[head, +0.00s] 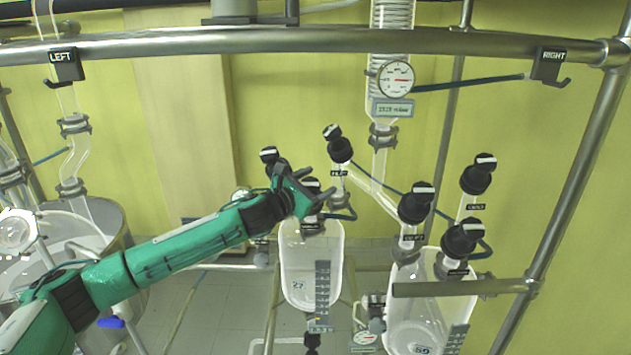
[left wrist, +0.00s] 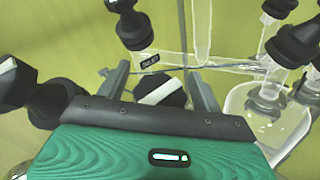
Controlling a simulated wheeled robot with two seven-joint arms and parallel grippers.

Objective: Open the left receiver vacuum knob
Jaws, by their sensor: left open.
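The left receiver (head: 297,262) is a clear glass vessel hanging in the middle of the head view. Several black knobs with white stripes stand around its top; their labels are too small to read surely. My left gripper (head: 314,184) is open over the receiver's top, with its fingers around or just above one black knob (head: 312,183). In the left wrist view, that knob's white stripe (left wrist: 162,92) runs at a slant between the two fingertips (left wrist: 160,82). Whether the fingers touch the knob cannot be told. My right gripper is not in view.
Another knob (head: 340,150) stands close behind my gripper, and one more (head: 268,154) to its left. The right receiver (head: 432,310) with its knobs (head: 417,202) is to the right. A gauge (head: 396,79) hangs above. A metal rail (head: 300,41) crosses the top.

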